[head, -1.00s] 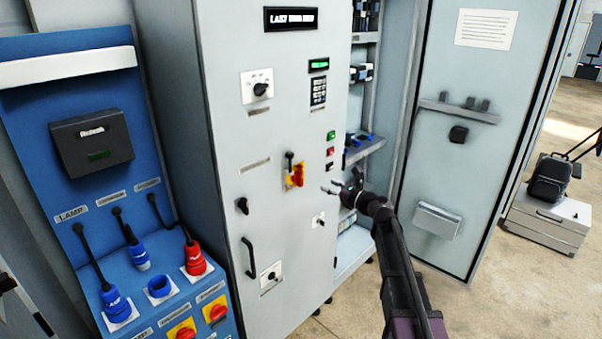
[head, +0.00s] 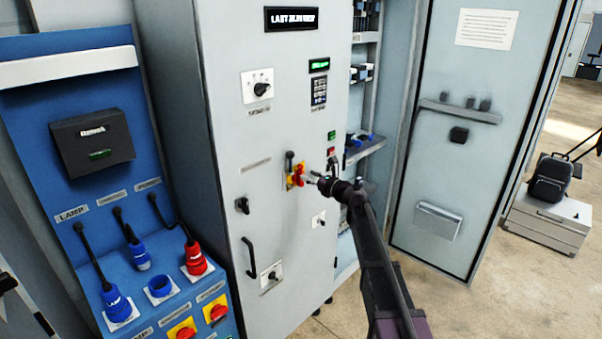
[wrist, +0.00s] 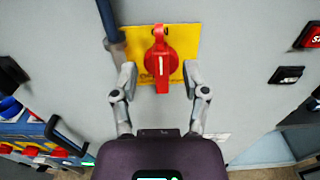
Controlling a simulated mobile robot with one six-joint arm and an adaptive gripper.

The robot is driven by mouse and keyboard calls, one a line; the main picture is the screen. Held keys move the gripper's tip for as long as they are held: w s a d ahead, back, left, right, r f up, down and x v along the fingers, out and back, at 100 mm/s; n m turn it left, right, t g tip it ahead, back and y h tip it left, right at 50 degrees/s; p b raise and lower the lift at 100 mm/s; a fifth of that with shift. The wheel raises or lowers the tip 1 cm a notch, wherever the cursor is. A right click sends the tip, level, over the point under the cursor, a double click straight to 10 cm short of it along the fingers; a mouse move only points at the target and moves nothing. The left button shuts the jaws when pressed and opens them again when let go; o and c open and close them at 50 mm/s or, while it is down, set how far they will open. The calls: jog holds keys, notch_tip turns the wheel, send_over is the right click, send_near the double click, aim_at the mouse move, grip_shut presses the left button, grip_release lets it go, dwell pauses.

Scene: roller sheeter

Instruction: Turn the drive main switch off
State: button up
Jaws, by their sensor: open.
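The drive main switch is a red rotary handle (wrist: 161,62) on a yellow plate (wrist: 190,40), mounted on the grey cabinet front. In the wrist view the handle's grip points straight down the picture. The switch also shows in the head view (head: 297,176), partly behind my gripper's tips. My gripper (wrist: 160,76) is open, with one finger on each side of the red handle. I see a gap between each finger and the handle, and cannot tell any contact. A dark lever with a grey sleeve (wrist: 112,36) stands just left of the yellow plate.
Green and red push buttons (head: 331,150) sit right of the switch. A black selector knob (head: 242,205) and a black door handle (head: 250,257) are lower left. The cabinet's open door (head: 450,160) stands at right. A blue socket panel (head: 90,190) is at left.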

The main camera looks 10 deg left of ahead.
aim_at(303, 172)
jog(key=shift+x, duration=2.3)
grip_shut()
